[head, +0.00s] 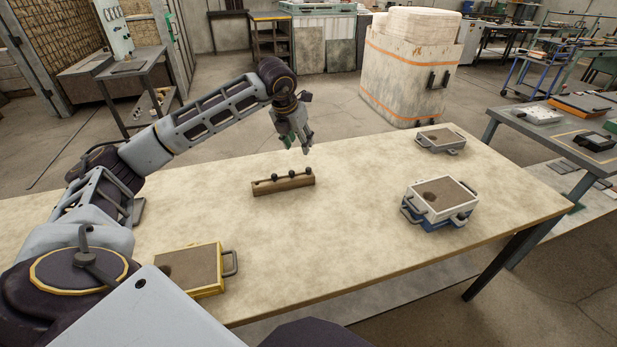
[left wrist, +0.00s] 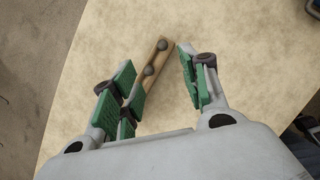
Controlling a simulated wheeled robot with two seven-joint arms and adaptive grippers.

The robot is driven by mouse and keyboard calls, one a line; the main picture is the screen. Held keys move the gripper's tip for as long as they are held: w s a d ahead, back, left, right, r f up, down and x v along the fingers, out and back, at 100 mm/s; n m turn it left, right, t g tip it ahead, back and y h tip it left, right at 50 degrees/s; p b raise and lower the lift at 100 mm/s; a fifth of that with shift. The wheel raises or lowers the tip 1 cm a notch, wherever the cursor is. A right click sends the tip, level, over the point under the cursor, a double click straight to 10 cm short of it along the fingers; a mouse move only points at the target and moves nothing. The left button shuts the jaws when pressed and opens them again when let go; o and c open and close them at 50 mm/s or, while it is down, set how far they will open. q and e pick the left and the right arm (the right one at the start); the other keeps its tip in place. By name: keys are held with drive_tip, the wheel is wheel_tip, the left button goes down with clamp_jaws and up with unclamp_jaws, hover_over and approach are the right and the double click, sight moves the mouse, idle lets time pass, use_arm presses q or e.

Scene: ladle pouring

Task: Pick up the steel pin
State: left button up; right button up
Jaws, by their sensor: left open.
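A small wooden block (head: 284,187) stands in the middle of the table, with several dark round-headed pins in its top. One pin head (head: 288,173) is at the middle of the block. I cannot tell by colour which is the steel pin. My left gripper (head: 302,145) is open and empty, above and behind the block, apart from it. In the left wrist view my gripper's green-padded fingers (left wrist: 157,75) are spread, and the block (left wrist: 156,58) with two pin heads shows between them, partly hidden by the left finger.
On the table (head: 370,220) are a yellow-framed sand box (head: 205,270) at front left, a white-framed box (head: 442,192) stacked on a blue one at right, and a grey box (head: 440,138) at back right. The table around the block is clear.

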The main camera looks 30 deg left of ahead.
use_arm(q)
drive_tip(key=shift+f, duration=0.15)
use_arm(e)
drive_tip(key=shift+w, duration=0.1)
use_arm(q)
hover_over(307, 168)
drive_tip(key=s, duration=0.3)
drive_tip(key=f, duration=0.6)
drive_tip(key=shift+w+d+f, duration=0.1)
drive_tip(key=shift+w+f, duration=0.15)
drive_tip(key=shift+f, duration=0.15)
drive_tip(key=shift+w+f, duration=0.2)
drive_tip(key=shift+f, duration=0.3)
use_arm(e)
drive_tip(key=shift+w+a+r, duration=0.25)
drive_tip(key=shift+w, duration=0.2)
drive_tip(key=shift+s, duration=0.1)
